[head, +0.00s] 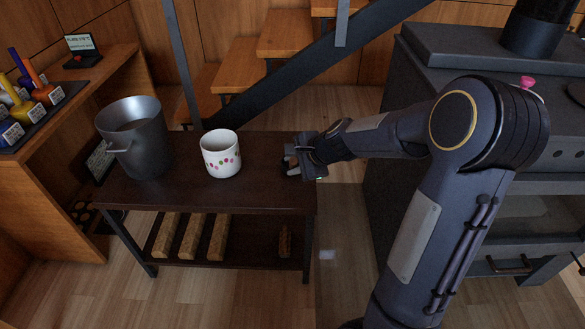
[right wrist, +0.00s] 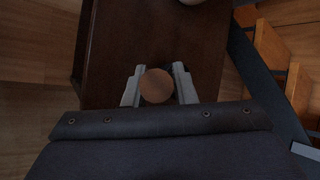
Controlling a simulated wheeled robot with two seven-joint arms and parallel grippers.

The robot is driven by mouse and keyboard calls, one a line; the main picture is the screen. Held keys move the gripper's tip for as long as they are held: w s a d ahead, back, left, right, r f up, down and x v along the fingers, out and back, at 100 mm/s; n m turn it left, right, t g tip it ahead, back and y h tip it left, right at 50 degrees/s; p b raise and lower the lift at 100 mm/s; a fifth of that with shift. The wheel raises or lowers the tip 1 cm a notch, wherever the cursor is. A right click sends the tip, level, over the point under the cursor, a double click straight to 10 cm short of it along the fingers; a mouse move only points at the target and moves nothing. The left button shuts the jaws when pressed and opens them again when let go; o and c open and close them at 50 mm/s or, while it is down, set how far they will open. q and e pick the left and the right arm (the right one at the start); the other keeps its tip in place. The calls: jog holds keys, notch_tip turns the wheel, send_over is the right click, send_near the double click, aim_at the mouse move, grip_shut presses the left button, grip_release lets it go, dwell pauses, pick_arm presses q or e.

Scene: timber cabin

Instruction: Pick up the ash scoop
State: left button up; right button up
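My right gripper (head: 290,163) is at the right end of the dark wooden table, just above its top or at it. In the right wrist view its two grey fingers (right wrist: 158,88) stand on either side of a round brown end (right wrist: 157,86), perhaps the ash scoop's handle seen end-on. The round end fills most of the gap; whether the fingers press on it I cannot tell. The rest of the scoop is not clearly seen in either view. My left gripper is not in view.
On the table (head: 265,190) stand a white dotted mug (head: 221,155) and a grey metal bucket (head: 133,137). Split logs (head: 191,237) lie on its lower shelf. A dark stove (head: 480,70) stands at right, stairs (head: 284,35) behind. The tabletop between mug and gripper is clear.

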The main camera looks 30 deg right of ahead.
grip_shut()
jog(key=shift+r, duration=0.1)
notch_tip(320, 180, up, 10)
jog(key=p, duration=0.6)
dwell(0.6)
